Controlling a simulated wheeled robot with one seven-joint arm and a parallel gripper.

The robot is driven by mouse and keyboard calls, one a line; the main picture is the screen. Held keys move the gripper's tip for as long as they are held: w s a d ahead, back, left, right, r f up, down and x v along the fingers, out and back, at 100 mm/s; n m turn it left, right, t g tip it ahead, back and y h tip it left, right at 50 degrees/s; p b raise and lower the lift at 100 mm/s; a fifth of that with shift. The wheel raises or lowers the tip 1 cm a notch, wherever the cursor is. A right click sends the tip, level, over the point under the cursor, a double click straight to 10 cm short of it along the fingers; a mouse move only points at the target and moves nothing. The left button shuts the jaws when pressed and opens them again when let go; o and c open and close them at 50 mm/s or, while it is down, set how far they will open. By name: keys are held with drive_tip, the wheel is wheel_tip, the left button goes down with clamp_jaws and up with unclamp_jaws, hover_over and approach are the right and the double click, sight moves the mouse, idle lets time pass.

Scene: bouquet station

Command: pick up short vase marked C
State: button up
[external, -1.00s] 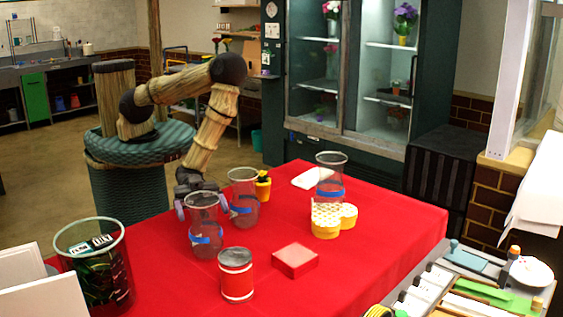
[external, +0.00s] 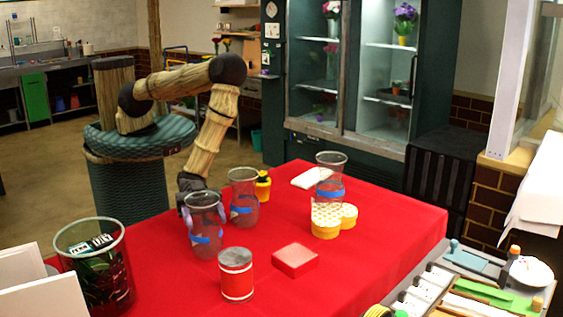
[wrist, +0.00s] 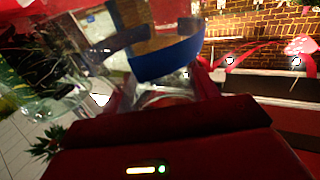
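Three clear glass vases with blue bands stand on the red table. The front left vase (external: 205,240) is upright between the fingers of my gripper (external: 204,212), which look closed against its sides. In the wrist view this glass, with its blue band (wrist: 167,60), fills the upper middle close to the gripper's dark red body. A second vase (external: 243,214) stands just behind it to the right. The third vase (external: 331,167) is farther back right. I cannot read a letter C on any of them.
A red-and-grey can (external: 236,276) and a red box (external: 295,260) are in front. A glass bin (external: 118,270) is at left. Yellow dotted boxes (external: 325,228), a small yellow pot (external: 263,190) and a white cloth (external: 312,177) lie behind. The table's right front (external: 370,250) is clear.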

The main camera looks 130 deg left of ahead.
clamp_jaws()
drive_tip(key=shift+w+r, duration=0.1)
drive_tip(key=shift+r, duration=0.1)
wheel_tip(320, 180, up, 10)
drive_tip(key=b, duration=0.2)
drive_tip(key=shift+f, duration=0.15)
idle(0.4)
idle(0.5)
